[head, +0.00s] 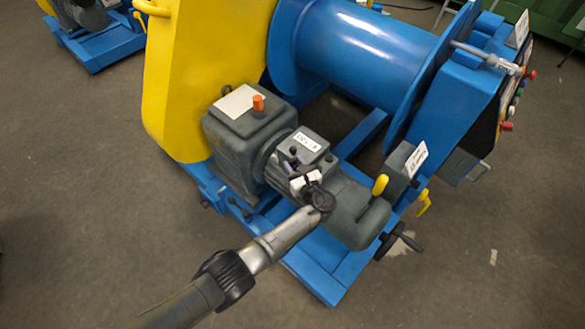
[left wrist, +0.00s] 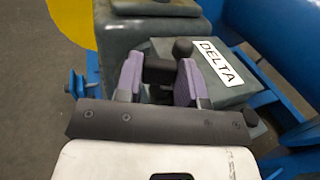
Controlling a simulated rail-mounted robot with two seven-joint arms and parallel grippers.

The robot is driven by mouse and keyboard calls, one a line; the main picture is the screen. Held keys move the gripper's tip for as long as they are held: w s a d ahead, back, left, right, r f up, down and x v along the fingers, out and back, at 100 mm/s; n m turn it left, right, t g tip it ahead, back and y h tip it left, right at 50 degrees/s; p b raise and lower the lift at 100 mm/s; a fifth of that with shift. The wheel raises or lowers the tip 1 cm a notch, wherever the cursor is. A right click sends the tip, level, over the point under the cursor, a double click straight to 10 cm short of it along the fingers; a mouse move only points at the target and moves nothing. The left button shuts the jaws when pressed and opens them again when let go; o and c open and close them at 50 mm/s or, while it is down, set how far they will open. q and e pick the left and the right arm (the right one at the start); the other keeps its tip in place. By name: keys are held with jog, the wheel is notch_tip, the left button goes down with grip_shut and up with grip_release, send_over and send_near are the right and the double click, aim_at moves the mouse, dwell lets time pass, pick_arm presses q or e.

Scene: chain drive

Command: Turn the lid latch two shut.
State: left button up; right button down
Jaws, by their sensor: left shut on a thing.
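A grey box with a lid and a DELTA label (head: 307,142) sits on top of the motor. It also shows in the left wrist view, where the label (left wrist: 221,63) is to the right of my fingers. My left gripper (head: 293,163) is at the box's near left side. In the left wrist view its two purple-grey pads (left wrist: 160,76) are shut on a small dark latch (left wrist: 160,69) between them. A round black knob (left wrist: 182,47) stands just beyond the right pad. The latch's number and exact turn are not clear, and the gripper hides part of it.
A grey gearbox (head: 250,135) with an orange cap (head: 258,103) is to the left. The yellow guard (head: 195,75) rises behind it. A blue drum (head: 365,55) is behind, and a small box with a yellow lever (head: 380,185) is to the right. The floor in front is clear.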

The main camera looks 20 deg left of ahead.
pick_arm(q)
jog(key=n+g+y+b, duration=0.1)
jog(key=g+b, duration=0.1)
jog(key=n+g+y+b, duration=0.1)
jog(key=n+g+b, duration=0.1)
jog(key=shift+w+d+f+y, duration=0.2)
jog(key=shift+y, duration=0.1)
jog(key=shift+r+n+g+y+b, duration=0.15)
jog(key=shift+n+g+y+b, duration=0.15)
jog(key=shift+n+g+b, duration=0.3)
jog(key=o, duration=0.9)
jog(key=shift+o, duration=0.2)
jog(key=shift+d, duration=0.1)
